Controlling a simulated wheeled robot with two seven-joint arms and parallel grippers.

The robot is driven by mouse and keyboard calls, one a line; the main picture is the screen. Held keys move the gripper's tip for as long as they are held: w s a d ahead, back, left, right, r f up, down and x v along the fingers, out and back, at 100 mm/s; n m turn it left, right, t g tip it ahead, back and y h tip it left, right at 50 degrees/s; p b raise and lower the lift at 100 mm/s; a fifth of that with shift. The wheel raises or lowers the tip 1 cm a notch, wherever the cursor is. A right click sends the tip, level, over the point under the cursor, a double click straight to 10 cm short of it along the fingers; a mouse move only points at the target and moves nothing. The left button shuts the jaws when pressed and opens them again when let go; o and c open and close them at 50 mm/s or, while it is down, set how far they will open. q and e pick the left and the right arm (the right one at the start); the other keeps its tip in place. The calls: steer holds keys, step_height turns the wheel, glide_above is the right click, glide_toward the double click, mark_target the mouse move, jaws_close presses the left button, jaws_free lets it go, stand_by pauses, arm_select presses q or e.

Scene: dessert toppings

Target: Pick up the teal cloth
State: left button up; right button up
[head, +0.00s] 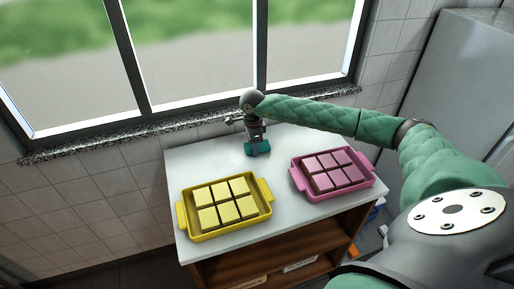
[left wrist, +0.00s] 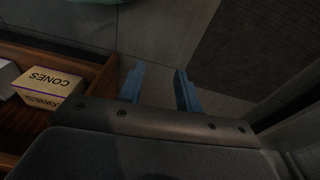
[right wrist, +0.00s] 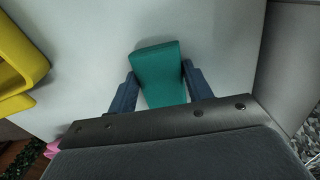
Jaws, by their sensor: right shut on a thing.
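The teal cloth (head: 258,148) is a small folded block at the back of the white table (head: 190,158). In the right wrist view the cloth (right wrist: 160,70) sits between the two blue fingers of my right gripper (right wrist: 158,88). My right gripper (head: 257,142) is shut on it, pointing down at the tabletop. I cannot tell whether the cloth touches the table. My left gripper (left wrist: 160,85) is open and empty in the left wrist view, low beside the shelf, and is out of the head view.
A yellow tray (head: 183,222) with several yellow squares stands at the front left. A pink tray (head: 365,163) with pink squares stands at the right. A box marked CONES (left wrist: 48,82) lies on the shelf below. The windowed wall is behind the table.

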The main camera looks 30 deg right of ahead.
mark_target(266, 147)
arm_select(q)
steer(key=shift+f, duration=0.1)
arm_select(e)
steer(key=shift+r, duration=0.1)
